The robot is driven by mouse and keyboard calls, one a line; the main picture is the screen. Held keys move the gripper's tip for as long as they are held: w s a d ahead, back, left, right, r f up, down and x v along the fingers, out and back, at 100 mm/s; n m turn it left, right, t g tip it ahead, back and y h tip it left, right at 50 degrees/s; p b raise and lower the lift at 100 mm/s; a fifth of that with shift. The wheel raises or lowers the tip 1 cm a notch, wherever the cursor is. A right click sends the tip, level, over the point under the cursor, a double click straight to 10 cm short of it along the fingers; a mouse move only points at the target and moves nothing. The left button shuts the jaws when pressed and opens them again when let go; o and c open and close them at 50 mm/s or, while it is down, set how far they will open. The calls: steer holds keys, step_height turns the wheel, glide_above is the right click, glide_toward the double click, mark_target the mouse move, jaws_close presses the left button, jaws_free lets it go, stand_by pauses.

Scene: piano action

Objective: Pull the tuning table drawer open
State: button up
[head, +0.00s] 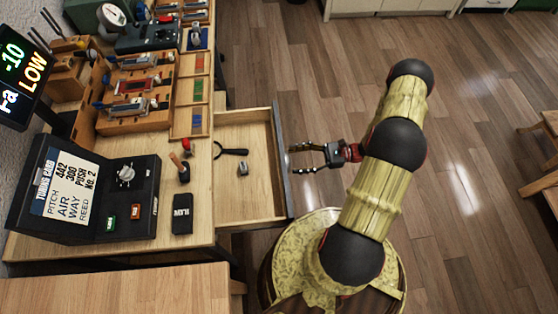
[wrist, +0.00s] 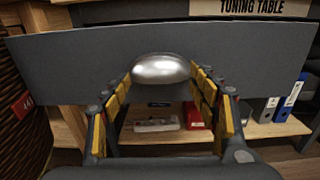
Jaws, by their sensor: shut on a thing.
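The tuning table drawer (head: 262,203) stands well out from the right side of the tuning table (head: 204,228), with its pale wooden inside showing. A dark ring-ended tool (head: 232,151) and a small grey metal piece (head: 243,169) lie in it. My gripper (head: 293,160) is at the outer face of the dark drawer front (wrist: 60,62). In the wrist view its yellow-padded fingers are on both sides of the rounded silver handle (wrist: 160,68), shut on it. The handle is not clearly visible in the head view.
A black box with a printed card (head: 70,190) and a black block (head: 182,220) stand on the tabletop. A wooden stool (head: 545,130) is at the far right. The wooden floor (head: 470,140) right of my arm is clear.

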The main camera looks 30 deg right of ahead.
steer(key=v, duration=0.9)
steer(key=shift+b, duration=0.4)
steer(key=o, duration=1.7)
steer(key=v, duration=1.2)
steer(key=shift+d+r, duration=0.1)
